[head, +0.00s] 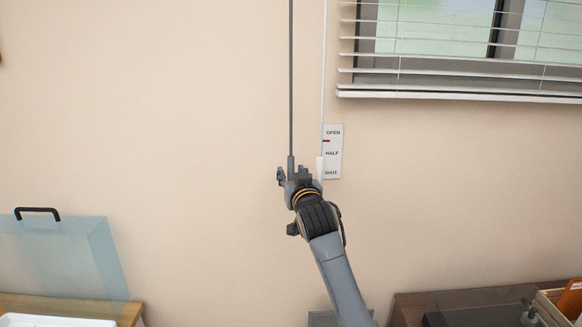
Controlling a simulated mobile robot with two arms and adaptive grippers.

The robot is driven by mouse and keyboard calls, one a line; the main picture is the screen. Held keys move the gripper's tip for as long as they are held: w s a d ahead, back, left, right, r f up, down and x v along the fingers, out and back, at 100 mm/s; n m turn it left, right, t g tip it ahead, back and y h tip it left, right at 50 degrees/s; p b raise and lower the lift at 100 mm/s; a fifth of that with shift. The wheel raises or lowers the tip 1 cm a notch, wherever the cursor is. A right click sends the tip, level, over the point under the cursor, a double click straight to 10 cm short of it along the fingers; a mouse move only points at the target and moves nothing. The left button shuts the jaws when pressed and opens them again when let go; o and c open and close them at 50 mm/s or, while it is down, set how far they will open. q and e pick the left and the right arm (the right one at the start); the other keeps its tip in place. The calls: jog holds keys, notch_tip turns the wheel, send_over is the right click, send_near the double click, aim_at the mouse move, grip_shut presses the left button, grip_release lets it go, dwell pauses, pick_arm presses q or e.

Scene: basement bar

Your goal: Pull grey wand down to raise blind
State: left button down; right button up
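The grey wand (291,80) hangs straight down the wall, left of the window, with a thicker grey handle at its lower end. My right gripper (292,175) is at this handle, which shows between its fingers. The fingers look spread; I cannot tell whether they touch the handle. The blind (455,78) covers the visible part of the window, its slats tilted so that the glass shows through, with its white bottom rail just below the frame. My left gripper is not in view.
A white wand (324,80) hangs close to the right. Behind it a sign (333,152) reads OPEN, HALF, SHUT, with a red mark beneath OPEN. A clear bluish case (55,250) stands lower left, and a wooden crate (548,308) lower right.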

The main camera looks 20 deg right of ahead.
jog(key=shift+w, duration=0.8)
grip_shut()
jog(key=shift+f, duration=0.15)
notch_tip(320, 180, down, 28)
jog(key=b, duration=1.5)
jog(key=shift+r, duration=0.2)
jog(key=shift+f, duration=0.1)
grip_release()
jog(key=shift+s, duration=0.1)
jog(key=shift+r, duration=0.2)
